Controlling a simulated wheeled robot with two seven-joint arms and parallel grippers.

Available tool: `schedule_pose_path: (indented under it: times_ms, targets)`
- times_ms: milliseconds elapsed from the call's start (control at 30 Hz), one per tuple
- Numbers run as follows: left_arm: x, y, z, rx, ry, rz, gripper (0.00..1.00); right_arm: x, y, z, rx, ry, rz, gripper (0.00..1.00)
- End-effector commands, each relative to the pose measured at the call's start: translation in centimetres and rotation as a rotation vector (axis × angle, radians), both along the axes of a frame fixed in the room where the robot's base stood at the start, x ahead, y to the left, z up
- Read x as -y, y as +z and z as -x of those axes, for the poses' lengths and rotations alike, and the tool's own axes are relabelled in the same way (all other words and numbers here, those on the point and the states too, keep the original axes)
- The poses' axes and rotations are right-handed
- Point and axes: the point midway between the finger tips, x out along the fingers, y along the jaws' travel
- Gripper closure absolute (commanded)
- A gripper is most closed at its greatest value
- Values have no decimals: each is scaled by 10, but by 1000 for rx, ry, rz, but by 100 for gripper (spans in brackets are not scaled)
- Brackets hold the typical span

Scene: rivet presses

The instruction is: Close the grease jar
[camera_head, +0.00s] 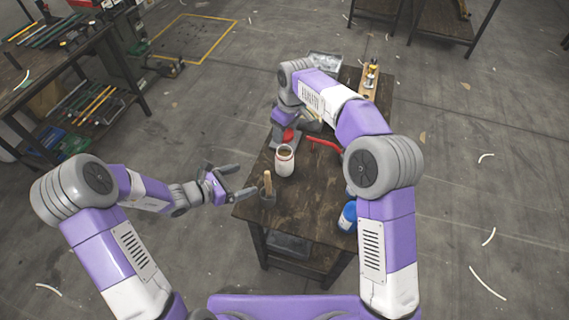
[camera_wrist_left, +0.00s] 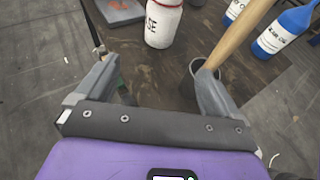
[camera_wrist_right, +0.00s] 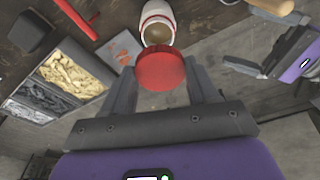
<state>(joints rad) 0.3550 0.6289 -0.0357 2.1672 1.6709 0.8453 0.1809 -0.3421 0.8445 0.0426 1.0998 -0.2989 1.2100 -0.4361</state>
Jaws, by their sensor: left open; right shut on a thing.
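The grease jar (camera_head: 284,162) is white with a red band and stands upright and open on the dark table. Brownish grease shows inside it in the right wrist view (camera_wrist_right: 157,32). The jar also shows in the left wrist view (camera_wrist_left: 163,24). My right gripper (camera_wrist_right: 163,78) is shut on the red lid (camera_wrist_right: 161,68) and holds it beside the jar, apart from its mouth; the lid also shows in the head view (camera_head: 288,135). My left gripper (camera_head: 247,180) is open and empty at the table's left edge, near the cup with a wooden handle.
The dark cup (camera_head: 267,194) holding a wooden handle (camera_wrist_left: 245,35) stands near the left front edge. A blue bottle (camera_head: 348,218) is at the right edge. A red tool (camera_head: 325,143) lies behind the jar. A tray with yellowish contents (camera_wrist_right: 75,75) is at the far end.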

Motion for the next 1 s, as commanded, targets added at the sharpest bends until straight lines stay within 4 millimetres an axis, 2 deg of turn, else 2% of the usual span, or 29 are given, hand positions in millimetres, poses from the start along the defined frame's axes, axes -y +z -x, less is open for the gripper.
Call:
schedule_pose_path:
  times_ms: [133,267,767,1000]
  targets:
    - [6,0,-4,1,-2,1,5,0,0,0,0,0,0,69]
    - [20,0,-14,1,-4,0,5,0,0,0,0,0,0,69]
    - [100,-1,-72,0,-4,0,5,0,0,0,0,0,0,69]
    - [126,-15,-91,-1,-2,0,5,0,0,0,0,0,0,69]
